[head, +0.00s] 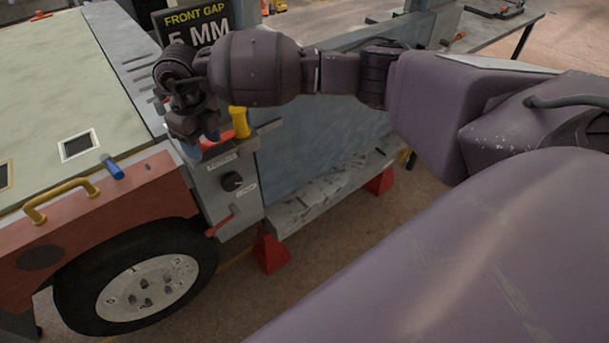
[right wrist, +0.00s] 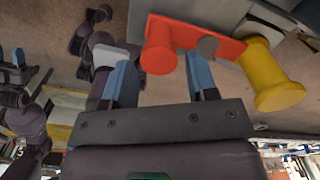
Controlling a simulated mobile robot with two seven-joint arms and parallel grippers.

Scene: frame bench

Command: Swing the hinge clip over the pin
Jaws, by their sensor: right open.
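My right gripper (head: 200,147) is at the corner post beside the panel in the head view, its blue fingers pointing down. In the right wrist view my right gripper (right wrist: 161,78) is open, with one blue finger on each side of the red clip's round end (right wrist: 158,58). I cannot tell whether they touch it. The red clip bar runs right from there, past a grey round pin end (right wrist: 207,46), towards a yellow knob (right wrist: 275,88). The yellow knob also shows in the head view (head: 240,122); the clip is mostly hidden there by my gripper. A gripper-like part, perhaps my left, shows small at the wrist view's left edge.
The post has a black dial (head: 232,181) and a red lever (head: 220,226). A red side panel with a yellow handle (head: 62,200), a blue peg (head: 112,168) and a wheel (head: 140,285) lies left. A sign (head: 190,25) stands behind my wrist. A blue-grey panel (head: 315,130) lies right.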

